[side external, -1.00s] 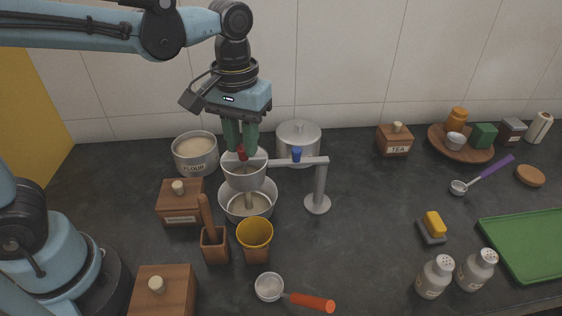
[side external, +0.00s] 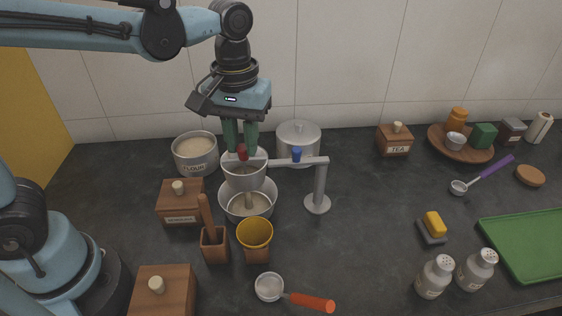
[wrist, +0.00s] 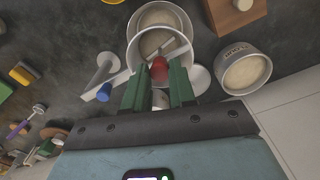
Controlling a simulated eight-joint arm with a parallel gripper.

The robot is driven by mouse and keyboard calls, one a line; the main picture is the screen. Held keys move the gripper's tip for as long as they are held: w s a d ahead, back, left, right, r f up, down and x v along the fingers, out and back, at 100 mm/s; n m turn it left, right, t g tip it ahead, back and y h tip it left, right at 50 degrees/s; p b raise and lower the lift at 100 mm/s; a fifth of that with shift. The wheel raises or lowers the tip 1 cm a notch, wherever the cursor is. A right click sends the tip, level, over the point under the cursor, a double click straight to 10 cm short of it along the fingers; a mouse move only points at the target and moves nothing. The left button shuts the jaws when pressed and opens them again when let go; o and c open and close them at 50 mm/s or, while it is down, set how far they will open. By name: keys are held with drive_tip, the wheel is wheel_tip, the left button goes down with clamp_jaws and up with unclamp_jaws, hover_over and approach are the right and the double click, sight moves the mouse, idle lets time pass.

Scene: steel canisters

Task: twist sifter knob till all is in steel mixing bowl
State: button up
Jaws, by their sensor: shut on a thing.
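The sifter (side external: 244,181) is a steel cup held on a stand arm above the steel mixing bowl (side external: 265,187). A pale stream (side external: 249,201) runs from under the sifter into the bowl, where pale powder lies. The red sifter knob (side external: 242,153) is on top of the sifter. My gripper (side external: 241,148) comes down from above and is shut on the red knob. In the wrist view the red knob (wrist: 159,70) shows between the green fingers, and some pale powder is visible inside the sifter. How much is left there is partly hidden by the crossbar and fingers.
The stand post (side external: 320,181) with a blue clamp knob (side external: 297,155) is right of the sifter. A flour canister (side external: 196,167), lidded pot (side external: 298,146), wooden box (side external: 180,207) and yellow-lined cup (side external: 255,250) crowd around.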

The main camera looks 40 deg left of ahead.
drive_tip(key=m, duration=0.4)
drive_tip(key=shift+m, duration=0.3)
drive_tip(key=m, duration=0.4)
drive_tip(key=o, duration=0.7)
drive_tip(key=shift+r, duration=3)
drive_tip(key=shift+f, duration=0.1)
wheel_tip(320, 180, down, 6)
drive_tip(key=shift+r, duration=0.1)
drive_tip(key=shift+n, duration=0.9)
